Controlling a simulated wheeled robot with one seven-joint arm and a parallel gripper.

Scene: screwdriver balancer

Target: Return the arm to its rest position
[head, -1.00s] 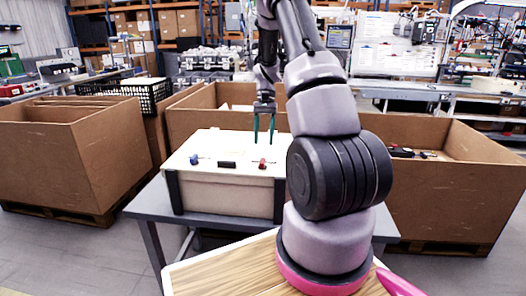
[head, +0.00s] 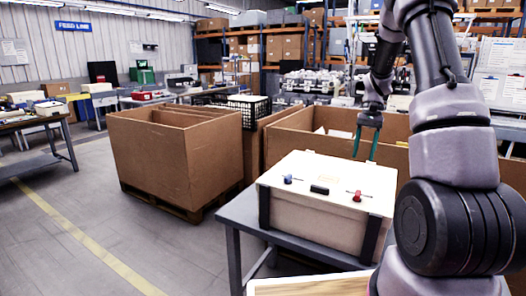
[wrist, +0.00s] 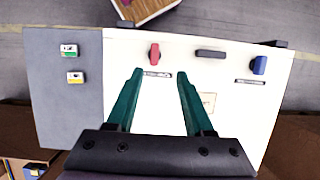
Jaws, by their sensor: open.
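My gripper (head: 366,142) has green fingers and hangs above the back right part of a cream box in the head view. In the wrist view my gripper (wrist: 157,75) is open, its two fingers apart with nothing between them. The box (head: 310,215) has a red knob (head: 357,196), a black handle (head: 320,190) and a blue knob (head: 288,179) on its white top. In the wrist view the red knob (wrist: 154,54) lies just beyond the fingertips, apart from them. My arm rises along the right of the head view.
The box stands on a grey table (head: 240,213). A large cardboard bin (head: 160,160) on a pallet stands to the left, and another bin (head: 290,140) is behind the box. The floor at left, with a yellow line (head: 90,245), is clear.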

